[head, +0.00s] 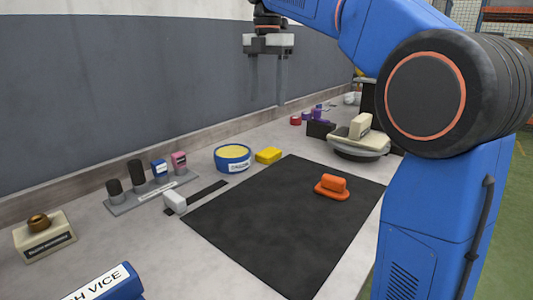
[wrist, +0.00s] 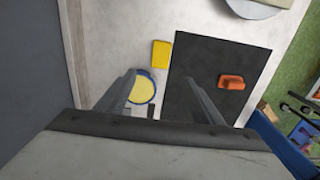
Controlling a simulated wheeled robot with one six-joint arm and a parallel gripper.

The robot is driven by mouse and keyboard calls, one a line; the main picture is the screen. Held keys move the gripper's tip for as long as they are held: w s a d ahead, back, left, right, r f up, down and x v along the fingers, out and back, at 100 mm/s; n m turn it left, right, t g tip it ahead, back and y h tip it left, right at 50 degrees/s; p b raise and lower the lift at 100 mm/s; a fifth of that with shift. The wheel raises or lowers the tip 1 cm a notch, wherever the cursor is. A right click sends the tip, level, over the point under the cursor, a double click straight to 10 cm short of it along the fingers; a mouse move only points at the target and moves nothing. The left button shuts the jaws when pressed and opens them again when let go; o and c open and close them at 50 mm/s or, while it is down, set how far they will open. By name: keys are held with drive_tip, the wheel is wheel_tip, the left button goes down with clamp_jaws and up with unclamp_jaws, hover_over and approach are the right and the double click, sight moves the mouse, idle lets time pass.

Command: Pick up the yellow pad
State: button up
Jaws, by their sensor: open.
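The yellow pad (head: 268,155) lies flat on the grey bench beside the blue round container (head: 233,158) and close to the edge of the black mat (head: 290,230). It also shows in the wrist view (wrist: 161,54), beyond my fingers and between the container and the mat. My gripper (head: 266,88) is high above the bench near the wall in the head view. Its two fingers are apart and empty, also in the wrist view (wrist: 165,90). The far side of the pad's base cannot be seen.
An orange block (head: 332,187) sits on the black mat. A round turntable (head: 357,146) with a cream block stands behind it. A rack (head: 150,190) holds several pegs and small blocks at left. The wall runs along the back.

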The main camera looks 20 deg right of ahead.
hover_over(267, 152)
wheel_tip(267, 152, down, 11)
drive_tip(key=shift+r, duration=0.1)
drive_tip(key=shift+s+a+f, duration=0.1)
drive_tip(key=shift+f, duration=2.6)
drive_tip(key=c, duration=1.2)
drive_tip(key=shift+r, duration=0.1)
wheel_tip(267, 152, up, 10)
drive_tip(key=shift+f, duration=0.1)
